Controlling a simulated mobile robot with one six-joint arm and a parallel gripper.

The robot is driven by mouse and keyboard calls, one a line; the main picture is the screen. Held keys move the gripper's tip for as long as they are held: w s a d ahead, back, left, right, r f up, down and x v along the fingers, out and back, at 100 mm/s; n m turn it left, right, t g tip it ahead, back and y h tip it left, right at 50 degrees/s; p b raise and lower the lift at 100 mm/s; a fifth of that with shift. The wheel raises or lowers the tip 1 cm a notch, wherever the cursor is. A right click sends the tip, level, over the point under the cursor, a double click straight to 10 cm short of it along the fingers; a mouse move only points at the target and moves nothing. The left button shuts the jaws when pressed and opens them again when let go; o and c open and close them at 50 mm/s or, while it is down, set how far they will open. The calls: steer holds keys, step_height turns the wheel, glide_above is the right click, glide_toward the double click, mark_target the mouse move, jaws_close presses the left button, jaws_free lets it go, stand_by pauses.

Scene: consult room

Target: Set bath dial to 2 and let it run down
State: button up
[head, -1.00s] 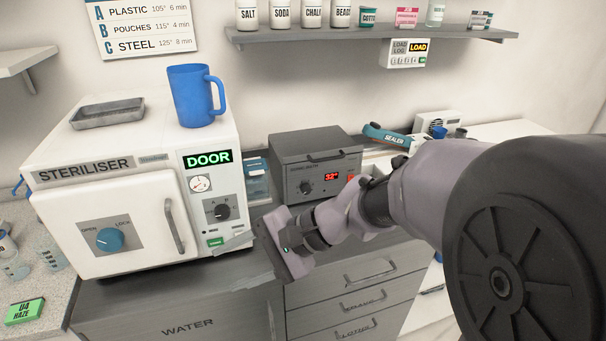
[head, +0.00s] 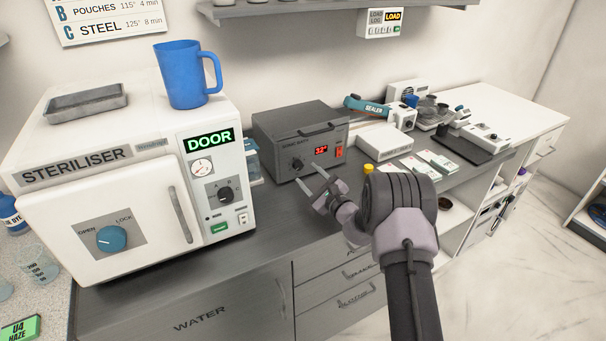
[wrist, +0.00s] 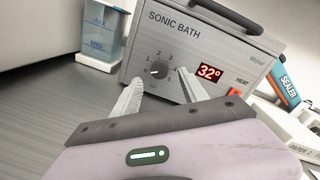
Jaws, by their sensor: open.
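The grey sonic bath (head: 285,122) stands on the counter right of the steriliser, with a handle on its lid. Its dark dial (head: 298,164) is on the front panel; in the wrist view the dial (wrist: 159,70) has numbers around it, and its exact setting is too small to tell. The red display (wrist: 210,73) reads 32°, with a red heat switch (wrist: 236,91) beside it. My gripper (head: 311,174) is open and empty, pointing at the panel just in front of the dial. In the wrist view the dial shows between the fingertips (wrist: 160,85), apparently not touched.
The white steriliser (head: 110,170) stands close on the left, with a blue jug (head: 187,75) on top. A clear blue container (wrist: 103,35) is beside the bath. A sealer (head: 372,108) and white boxes lie to the right. The counter before the bath is clear.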

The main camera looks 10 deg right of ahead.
mark_target(299, 167)
steer(key=x, duration=0.4)
steer(key=shift+w+a+b, duration=0.1)
steer(key=shift+b, duration=0.25)
steer(key=shift+c, duration=0.4)
jaws_close()
